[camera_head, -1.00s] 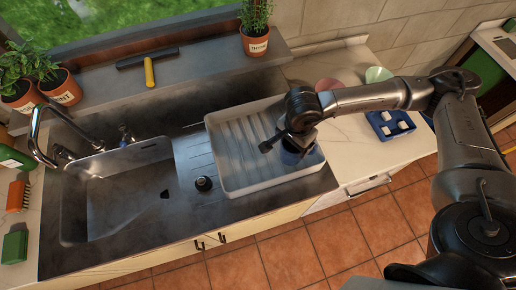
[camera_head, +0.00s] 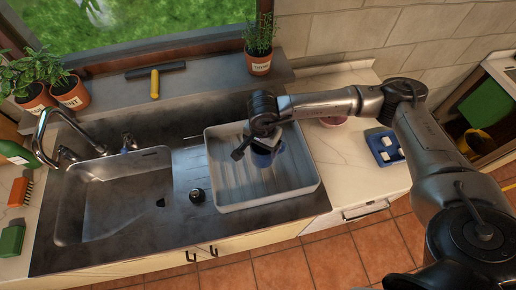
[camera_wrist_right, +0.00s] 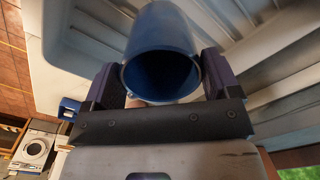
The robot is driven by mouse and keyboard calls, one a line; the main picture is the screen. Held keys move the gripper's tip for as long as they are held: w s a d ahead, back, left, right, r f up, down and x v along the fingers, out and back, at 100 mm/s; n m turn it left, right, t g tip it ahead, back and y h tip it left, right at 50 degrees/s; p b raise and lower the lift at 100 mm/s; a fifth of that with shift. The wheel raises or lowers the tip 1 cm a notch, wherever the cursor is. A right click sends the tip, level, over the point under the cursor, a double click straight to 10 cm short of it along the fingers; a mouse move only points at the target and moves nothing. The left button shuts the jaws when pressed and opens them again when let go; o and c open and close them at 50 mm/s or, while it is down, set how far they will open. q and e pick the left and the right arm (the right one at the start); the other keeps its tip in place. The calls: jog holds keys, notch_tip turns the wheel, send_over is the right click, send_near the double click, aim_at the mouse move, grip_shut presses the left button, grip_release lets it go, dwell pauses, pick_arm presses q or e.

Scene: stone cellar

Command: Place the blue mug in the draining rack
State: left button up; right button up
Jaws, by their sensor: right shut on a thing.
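The blue mug (camera_head: 264,158) is in my right gripper (camera_head: 257,147), over the middle of the white draining rack (camera_head: 268,203). In the right wrist view the mug (camera_wrist_right: 161,45) sits between the two dark fingers of the gripper (camera_wrist_right: 160,82), its round open mouth facing the camera. The ribbed white rack (camera_wrist_right: 72,55) lies behind it there. Most of the mug is hidden by the gripper in the head view. I cannot tell whether the mug touches the rack floor. My left gripper is not in view.
The sink basin (camera_head: 105,205) and tap (camera_head: 42,130) are left of the rack. A potted herb (camera_head: 258,62) and a squeegee (camera_head: 155,80) are on the sill behind. A blue tray with white cubes (camera_head: 385,148) stands on the counter at right.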

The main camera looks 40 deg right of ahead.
aim_at(258, 151)
jog(key=shift+w+a+f, duration=0.15)
jog(key=shift+w+f, duration=0.3)
jog(key=shift+w, duration=0.35)
jog(key=shift+f+p, duration=0.3)
jog(key=shift+f, duration=1.7)
jog(key=shift+f, duration=0.1)
jog(key=o, duration=1)
jog(key=shift+c, duration=0.2)
notch_tip(258, 151, up, 12)
jog(key=b, duration=0.1)
